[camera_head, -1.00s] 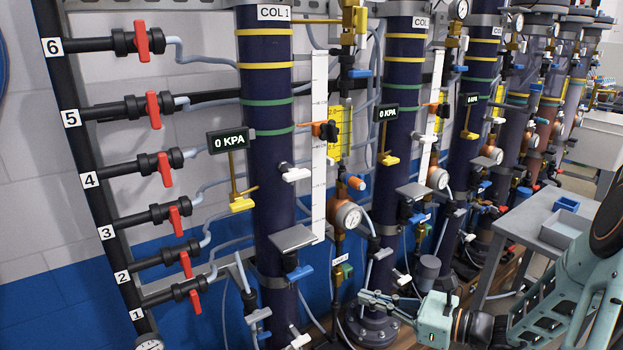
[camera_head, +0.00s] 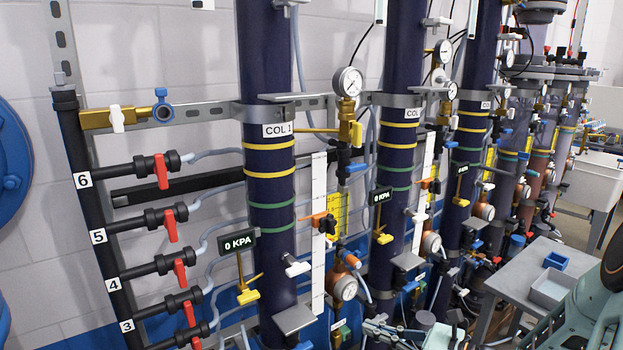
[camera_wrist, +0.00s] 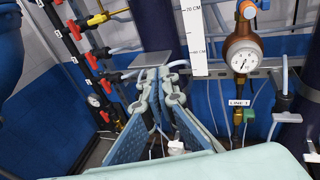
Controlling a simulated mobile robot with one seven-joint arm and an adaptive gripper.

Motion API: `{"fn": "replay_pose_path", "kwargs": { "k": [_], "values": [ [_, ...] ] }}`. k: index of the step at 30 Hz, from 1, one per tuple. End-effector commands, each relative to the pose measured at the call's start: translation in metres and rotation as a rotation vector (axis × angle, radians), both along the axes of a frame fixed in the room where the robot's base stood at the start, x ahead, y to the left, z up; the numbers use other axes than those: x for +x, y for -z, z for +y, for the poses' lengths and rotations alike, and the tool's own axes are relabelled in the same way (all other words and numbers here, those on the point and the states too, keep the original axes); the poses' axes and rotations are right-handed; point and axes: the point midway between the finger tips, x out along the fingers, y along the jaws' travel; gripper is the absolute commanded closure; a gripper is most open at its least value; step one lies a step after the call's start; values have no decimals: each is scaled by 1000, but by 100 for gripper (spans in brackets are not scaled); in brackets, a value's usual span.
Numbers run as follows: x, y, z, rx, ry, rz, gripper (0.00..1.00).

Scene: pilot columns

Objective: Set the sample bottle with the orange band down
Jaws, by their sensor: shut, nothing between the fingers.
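I see no sample bottle with an orange band in either view. My gripper (camera_wrist: 162,82) is shut and empty in the wrist view. Its fingertips are close together in front of a small grey plate (camera_wrist: 151,60) on a dark column. In the head view only part of my gripper shows at the bottom edge. There, a grey plate (camera_head: 295,318) sticks out from the column labelled COL 1 (camera_head: 268,195), and another plate (camera_head: 407,261) from the column to its right.
Red-handled valves (camera_head: 162,171) line a black pipe on the left. Gauges (camera_head: 347,82), taps and hoses crowd the columns. A gauge (camera_wrist: 242,55) is right of my fingers.

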Motion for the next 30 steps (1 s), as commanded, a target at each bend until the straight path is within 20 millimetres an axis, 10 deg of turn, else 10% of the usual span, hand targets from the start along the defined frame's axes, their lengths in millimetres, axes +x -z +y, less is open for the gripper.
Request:
{"fn": "replay_pose_path", "kwargs": {
  "k": [15,30],
  "values": [
    [-1,-82,1,2,0,-1,100],
    [-1,-89,1,0,0,-1,100]
  ]
}}
